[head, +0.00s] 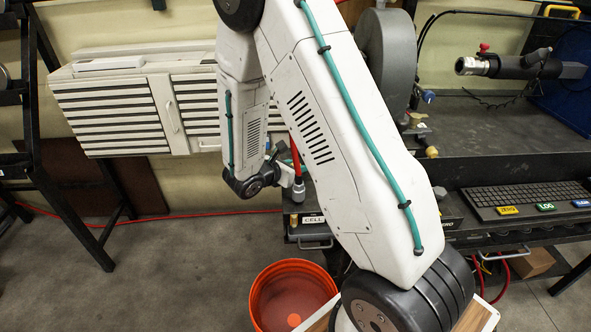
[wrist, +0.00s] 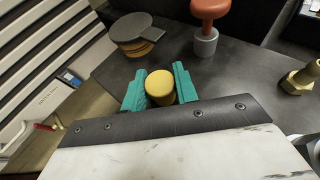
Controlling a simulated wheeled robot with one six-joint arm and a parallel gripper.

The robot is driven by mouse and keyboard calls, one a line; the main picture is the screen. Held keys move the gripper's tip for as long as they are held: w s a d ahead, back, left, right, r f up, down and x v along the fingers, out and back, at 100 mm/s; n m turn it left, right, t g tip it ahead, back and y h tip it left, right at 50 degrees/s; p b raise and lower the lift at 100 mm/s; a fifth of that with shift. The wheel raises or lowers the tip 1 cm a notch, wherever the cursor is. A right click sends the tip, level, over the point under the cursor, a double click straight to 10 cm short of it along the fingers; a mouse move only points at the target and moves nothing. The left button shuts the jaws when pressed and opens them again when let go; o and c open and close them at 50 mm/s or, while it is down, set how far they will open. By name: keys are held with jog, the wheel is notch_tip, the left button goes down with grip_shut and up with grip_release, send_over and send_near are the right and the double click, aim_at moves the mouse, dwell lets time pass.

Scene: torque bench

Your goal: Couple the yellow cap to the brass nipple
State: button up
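In the wrist view the yellow cap (wrist: 159,82) sits between the two teal fingers of my gripper (wrist: 161,84). A finger lies against each side of it, and its round top faces the camera. The brass nipple (wrist: 301,78) stands at the right edge of the wrist view, partly cut off and clear of my gripper. In the head view my arm hides the fingers and the cap. I cannot pick out the nipple there with certainty.
A red-handled tool with a grey base (wrist: 205,42) and a dark round disc on a yellowish stack (wrist: 134,35) stand beyond the fingers. An orange bucket (head: 290,290) stands on the floor. A keyboard (head: 525,197) lies on the bench at right.

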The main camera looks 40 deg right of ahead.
aim_at(296, 165)
jog(key=shift+r, duration=0.1)
dwell(0.5)
jog(key=shift+r, duration=2.45)
